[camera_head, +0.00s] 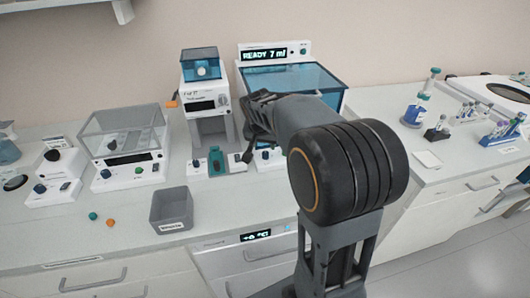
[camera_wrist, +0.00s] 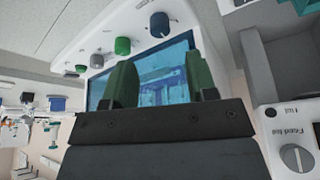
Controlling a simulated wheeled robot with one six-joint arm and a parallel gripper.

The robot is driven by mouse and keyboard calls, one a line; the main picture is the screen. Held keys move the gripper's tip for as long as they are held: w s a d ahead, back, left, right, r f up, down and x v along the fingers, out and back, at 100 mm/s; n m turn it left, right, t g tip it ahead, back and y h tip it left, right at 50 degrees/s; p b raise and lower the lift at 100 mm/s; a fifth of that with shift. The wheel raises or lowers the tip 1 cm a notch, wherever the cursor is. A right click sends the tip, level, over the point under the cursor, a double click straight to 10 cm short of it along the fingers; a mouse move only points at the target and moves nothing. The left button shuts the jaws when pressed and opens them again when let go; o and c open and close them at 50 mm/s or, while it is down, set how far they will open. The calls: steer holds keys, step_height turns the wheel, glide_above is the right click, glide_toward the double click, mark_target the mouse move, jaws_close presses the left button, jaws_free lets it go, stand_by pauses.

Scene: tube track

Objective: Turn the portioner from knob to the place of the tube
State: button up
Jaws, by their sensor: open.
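The white machine with the display "READY 7 ml" (camera_head: 264,56) and a blue see-through panel stands at the back centre. I cannot tell for sure that it is the portioner. My gripper (camera_head: 248,128) is open in front of its left side, partly hidden by my arm. In the wrist view my gripper (camera_wrist: 160,82) has its green pads apart, with nothing between them. Beyond them are a blue see-through panel (camera_wrist: 160,70) and a white panel with a blue knob (camera_wrist: 160,24), a green knob (camera_wrist: 122,46) and smaller knobs. No contact shows. I cannot make out a tube in the portioner.
A white blue-topped dispenser (camera_head: 207,98) stands left of the gripper, with a teal block (camera_head: 215,161) at its base. A grey bin (camera_head: 171,210) is on the front counter. A glass-hooded balance (camera_head: 125,140) is left. Tube racks (camera_head: 500,133) stand on the right counter.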

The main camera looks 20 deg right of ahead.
mark_target(266, 153)
steer(key=x, duration=0.7)
steer(key=shift+f, duration=0.15)
steer(key=c, duration=0.9)
